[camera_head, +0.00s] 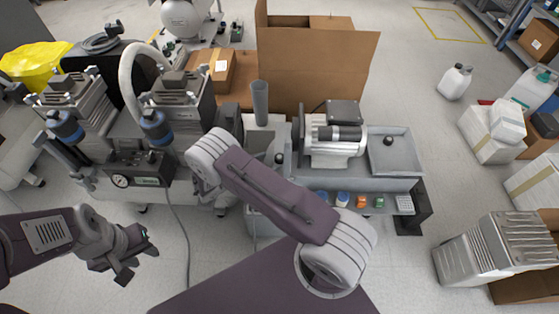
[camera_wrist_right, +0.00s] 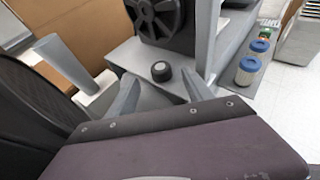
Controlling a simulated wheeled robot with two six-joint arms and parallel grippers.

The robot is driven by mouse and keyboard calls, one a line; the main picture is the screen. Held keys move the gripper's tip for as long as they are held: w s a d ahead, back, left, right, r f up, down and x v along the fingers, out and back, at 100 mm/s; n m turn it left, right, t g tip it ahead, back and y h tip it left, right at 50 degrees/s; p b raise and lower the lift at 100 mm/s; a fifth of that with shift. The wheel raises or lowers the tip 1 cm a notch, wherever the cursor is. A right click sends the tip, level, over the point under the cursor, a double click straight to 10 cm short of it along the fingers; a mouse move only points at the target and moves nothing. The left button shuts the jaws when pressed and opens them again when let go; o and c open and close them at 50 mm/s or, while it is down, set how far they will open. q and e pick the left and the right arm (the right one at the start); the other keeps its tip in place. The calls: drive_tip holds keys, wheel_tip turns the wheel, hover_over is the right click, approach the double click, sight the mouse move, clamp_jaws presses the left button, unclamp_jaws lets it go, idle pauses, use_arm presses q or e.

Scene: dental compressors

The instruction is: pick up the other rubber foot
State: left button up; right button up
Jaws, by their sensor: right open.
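A small black rubber foot (camera_wrist_right: 161,70) stands on a grey surface beside the motor in the right wrist view. It also shows in the head view (camera_head: 279,158), just beyond my right forearm. My right gripper (camera_wrist_right: 160,92) is open and empty, with one finger on each side of the view below the foot. The foot appears ahead of the gap between the fingertips, not gripped. Another black round foot (camera_head: 388,140) lies in the grey tray (camera_head: 405,165) right of the motor. My left gripper (camera_head: 136,262) is open and apparently empty above the floor at the lower left.
The compressor motor (camera_head: 335,140) stands close to the right of the near foot, and a grey upright tube (camera_head: 260,103) to its left. A twin-head compressor (camera_head: 75,105) stands left. A cardboard box (camera_head: 315,65) is behind.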

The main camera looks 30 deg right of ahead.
sight(277, 159)
drive_tip(key=b+x, duration=0.2)
drive_tip(key=x, duration=0.2)
drive_tip(key=shift+s+d+f, duration=0.1)
drive_tip(key=shift+d, duration=0.45)
clamp_jaws()
wheel_tip(277, 159, up, 28)
drive_tip(key=p, duration=1.1)
drive_tip(key=shift+p, duration=0.4)
